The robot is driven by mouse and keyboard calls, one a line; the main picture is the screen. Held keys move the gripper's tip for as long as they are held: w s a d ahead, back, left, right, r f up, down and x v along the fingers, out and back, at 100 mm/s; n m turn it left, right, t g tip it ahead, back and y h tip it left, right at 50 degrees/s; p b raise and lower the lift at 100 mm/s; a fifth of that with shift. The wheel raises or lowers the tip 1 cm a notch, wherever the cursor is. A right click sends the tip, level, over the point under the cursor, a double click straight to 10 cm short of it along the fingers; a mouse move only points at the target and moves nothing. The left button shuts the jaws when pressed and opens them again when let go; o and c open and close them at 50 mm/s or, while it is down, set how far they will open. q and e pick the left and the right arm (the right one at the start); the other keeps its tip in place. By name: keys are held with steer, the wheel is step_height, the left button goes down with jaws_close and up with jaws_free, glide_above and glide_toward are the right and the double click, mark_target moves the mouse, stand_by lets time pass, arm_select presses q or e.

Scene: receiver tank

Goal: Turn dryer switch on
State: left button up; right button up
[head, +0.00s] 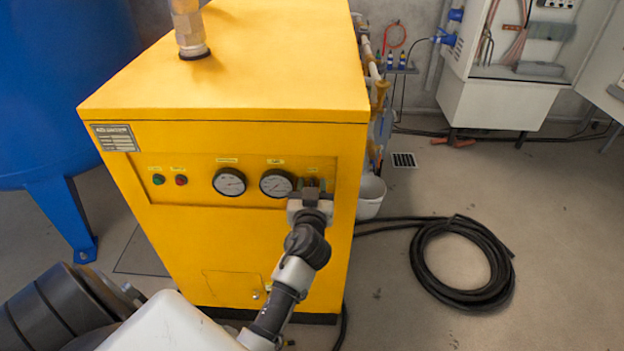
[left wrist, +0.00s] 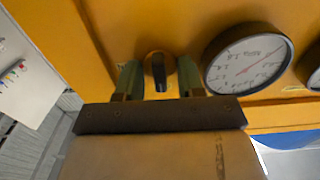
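The yellow dryer (head: 230,75) stands in the middle of the head view, with a front panel of lamps and gauges. The dryer switch is a black knob (left wrist: 158,72) on the panel, beside a round gauge in the left wrist view. In the head view my left gripper (head: 312,184) is at the right end of the panel and hides most of the switch. In the left wrist view my left gripper (left wrist: 159,80) is open, one finger on each side of the knob, with a gap on both sides. My right gripper is not in view.
Two gauges (head: 229,182) and a green lamp (head: 158,179) and red lamp (head: 181,180) are left of the gripper. A blue tank (head: 60,90) stands at left. A coiled black hose (head: 464,292) lies on the floor at right. An open electrical cabinet (head: 525,40) is behind.

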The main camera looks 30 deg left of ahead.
arm_select(q)
steer(key=shift+s+d, duration=0.1)
steer(key=shift+c, duration=0.4)
jaws_close()
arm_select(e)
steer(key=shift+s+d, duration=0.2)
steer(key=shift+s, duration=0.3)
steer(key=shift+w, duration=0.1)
arm_select(q)
steer(key=shift+m, duration=0.4)
steer(key=m+p, duration=0.2)
steer(key=m, duration=1.5)
steer(key=shift+d+f, duration=0.1)
steer(key=shift+d, duration=0.05)
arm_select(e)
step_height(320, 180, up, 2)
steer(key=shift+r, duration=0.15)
arm_select(q)
steer(key=shift+m, duration=0.3)
